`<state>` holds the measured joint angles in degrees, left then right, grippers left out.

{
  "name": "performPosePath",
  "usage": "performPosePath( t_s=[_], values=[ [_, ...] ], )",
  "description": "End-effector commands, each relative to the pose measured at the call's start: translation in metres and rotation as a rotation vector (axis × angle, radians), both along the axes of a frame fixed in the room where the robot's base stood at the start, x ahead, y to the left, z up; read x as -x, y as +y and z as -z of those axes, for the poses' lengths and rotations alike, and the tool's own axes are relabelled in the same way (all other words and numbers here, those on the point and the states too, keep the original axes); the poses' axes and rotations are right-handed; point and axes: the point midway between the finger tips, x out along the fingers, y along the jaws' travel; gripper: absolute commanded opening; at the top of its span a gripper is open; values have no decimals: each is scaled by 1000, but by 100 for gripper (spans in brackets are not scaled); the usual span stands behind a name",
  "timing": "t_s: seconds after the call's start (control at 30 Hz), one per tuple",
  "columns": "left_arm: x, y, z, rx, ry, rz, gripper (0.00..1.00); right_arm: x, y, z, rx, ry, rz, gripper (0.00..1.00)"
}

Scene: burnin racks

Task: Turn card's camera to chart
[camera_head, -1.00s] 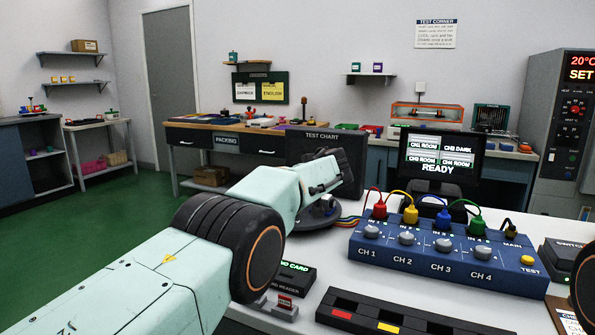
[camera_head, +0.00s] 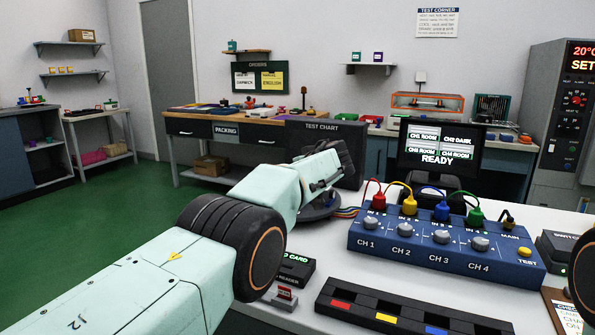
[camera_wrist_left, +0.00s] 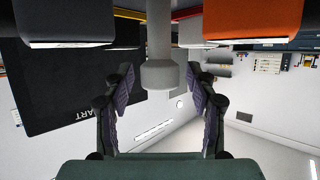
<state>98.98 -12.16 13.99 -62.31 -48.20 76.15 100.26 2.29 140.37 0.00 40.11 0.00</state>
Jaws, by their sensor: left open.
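My left gripper (camera_wrist_left: 163,82) is open in the left wrist view, its two fingers either side of a grey post with a wider end (camera_wrist_left: 160,75); I cannot tell whether they touch it. An orange block (camera_wrist_left: 252,22) and a dark block (camera_wrist_left: 62,25) sit near it at the top. In the head view, my left gripper (camera_head: 332,160) is above a dark round base (camera_head: 318,212), partly hidden by my arm. The dark test chart board (camera_head: 350,133) stands behind; it also shows in the left wrist view (camera_wrist_left: 75,88). A card reader (camera_head: 293,270) shows lit text ending in "CARD". A small red-labelled piece (camera_head: 285,294) is beside it.
A blue four-channel box (camera_head: 440,248) with coloured plugs and knobs stands on the white table. A monitor (camera_head: 437,150) reads READY, with CH2 DARK and the others ROOM. A black tray (camera_head: 455,325) with coloured tags is in front. A switch box (camera_head: 565,250) is at right.

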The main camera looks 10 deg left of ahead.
Motion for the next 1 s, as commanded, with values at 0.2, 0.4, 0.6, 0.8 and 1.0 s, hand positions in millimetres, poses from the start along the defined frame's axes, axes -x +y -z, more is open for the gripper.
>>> performPosePath(
  t_s=[0.2, 0.4, 0.6, 0.8, 1.0],
  values=[
    [0, 0, -1, -1, -1, 0, 57, 0, 0, 0, 0, 0, 0, 40],
    [1, -2, -3, -2, -1, 0, 57, 0, 0, 0, 0, 0, 0, 40],
    [6, -8, -7, -2, -1, 2, 57, 0, 0, 0, 0, 0, 0, 40],
    [14, -12, -10, -3, -1, 1, 57, 0, 0, 0, 0, 0, 0, 40],
    [26, -20, -15, -2, 0, 3, 57, 0, 0, 0, 0, 0, 0, 40]
  ],
)
